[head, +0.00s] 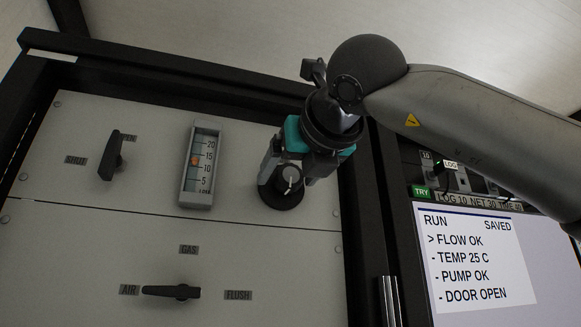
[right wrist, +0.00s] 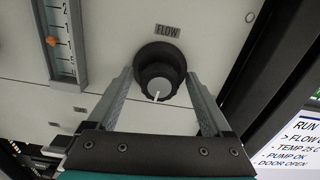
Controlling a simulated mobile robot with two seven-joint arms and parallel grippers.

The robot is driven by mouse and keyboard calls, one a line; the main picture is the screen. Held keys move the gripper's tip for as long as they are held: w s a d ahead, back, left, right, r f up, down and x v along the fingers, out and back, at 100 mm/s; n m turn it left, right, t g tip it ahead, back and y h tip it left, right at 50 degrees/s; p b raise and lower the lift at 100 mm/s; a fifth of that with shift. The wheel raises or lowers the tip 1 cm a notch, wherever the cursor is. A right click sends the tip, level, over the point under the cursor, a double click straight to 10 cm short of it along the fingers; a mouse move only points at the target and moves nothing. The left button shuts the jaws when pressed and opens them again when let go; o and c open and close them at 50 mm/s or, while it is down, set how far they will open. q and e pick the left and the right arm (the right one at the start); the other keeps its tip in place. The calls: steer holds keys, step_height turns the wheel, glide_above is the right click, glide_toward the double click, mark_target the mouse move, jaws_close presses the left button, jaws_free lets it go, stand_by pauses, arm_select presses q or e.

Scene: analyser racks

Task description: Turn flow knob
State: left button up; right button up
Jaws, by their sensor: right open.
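The flow knob (head: 280,197) is black and round with a light grey cap and a white pointer line; it sits on the upper grey panel. In the right wrist view the knob (right wrist: 158,80) is under a "FLOW" label, its pointer towards the bottom of the picture. My right gripper (head: 290,176) is at the knob and partly covers it in the head view. In the wrist view its open fingers (right wrist: 159,82) stand on either side of the knob; I cannot tell whether they touch it. My left gripper is not in view.
A flow gauge (head: 187,185) has its orange float near 15. A black shut/open handle (head: 110,157) is left of it. A black selector (head: 172,292) below points at "AIR". A screen (head: 475,262) at right reads "FLOW OK". A black cabinet frame (head: 354,235) edges the panel.

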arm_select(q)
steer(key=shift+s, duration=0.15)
arm_select(e)
steer(key=shift+c, duration=0.2)
steer(key=c, duration=0.5)
jaws_close()
steer(key=m+b, duration=0.2)
steer(key=b, duration=0.1)
steer(key=shift+f+m, duration=0.2)
steer(key=shift+m, duration=0.2)
steer(key=shift+r+m+b, duration=0.2)
steer(key=shift+m+b, duration=0.6)
steer(key=shift+m, duration=0.4)
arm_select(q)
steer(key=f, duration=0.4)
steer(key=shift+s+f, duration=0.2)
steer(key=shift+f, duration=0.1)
arm_select(e)
steer(key=o, duration=0.5)
jaws_free()
steer(key=shift+o, duration=0.2)
steer(key=shift+s, duration=0.15)
